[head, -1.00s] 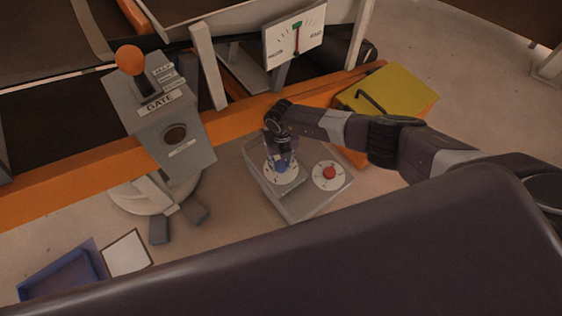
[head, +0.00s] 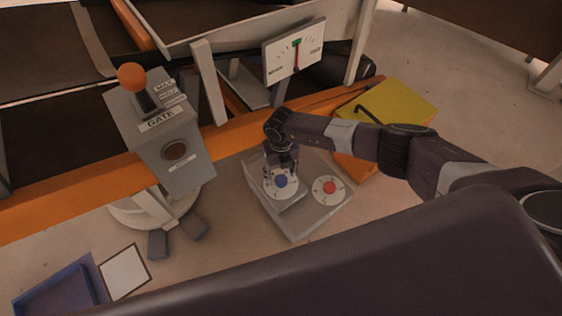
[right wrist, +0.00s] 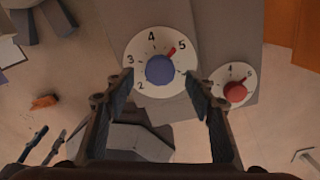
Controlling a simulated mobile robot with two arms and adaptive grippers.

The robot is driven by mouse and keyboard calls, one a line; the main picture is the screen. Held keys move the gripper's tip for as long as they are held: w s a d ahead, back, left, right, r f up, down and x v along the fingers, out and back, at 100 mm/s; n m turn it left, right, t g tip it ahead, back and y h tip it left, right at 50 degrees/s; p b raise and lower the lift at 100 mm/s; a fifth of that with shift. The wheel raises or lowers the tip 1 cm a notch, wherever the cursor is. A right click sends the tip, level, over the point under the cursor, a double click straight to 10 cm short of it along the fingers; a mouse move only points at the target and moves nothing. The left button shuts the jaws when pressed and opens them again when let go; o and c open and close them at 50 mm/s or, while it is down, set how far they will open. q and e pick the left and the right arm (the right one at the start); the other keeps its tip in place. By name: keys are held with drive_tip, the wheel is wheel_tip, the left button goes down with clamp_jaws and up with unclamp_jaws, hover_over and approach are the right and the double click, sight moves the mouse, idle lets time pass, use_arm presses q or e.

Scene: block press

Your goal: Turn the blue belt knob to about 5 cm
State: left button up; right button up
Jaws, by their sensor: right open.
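The blue belt knob (head: 281,181) sits on a white round dial on a grey control box (head: 299,227). In the right wrist view the blue knob (right wrist: 160,70) has a red pointer aimed up and right, between 4 and 5 and closer to 5. My right gripper (head: 282,171) is over this dial in the head view. In the right wrist view its two fingers are apart, left and right of the knob, with clear gaps to it. Nothing is between them in its grip. My left gripper is not recognisable in either view.
A red knob (head: 330,187) on its own dial is close to the right of the blue one. A GATE post (head: 184,169) with an orange ball lever stands to the left. A yellow-topped box (head: 400,104) and a gauge (head: 294,50) are behind.

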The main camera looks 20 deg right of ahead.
sight(281, 180)
wheel_tip(281, 180, up, 9)
idle(0.3)
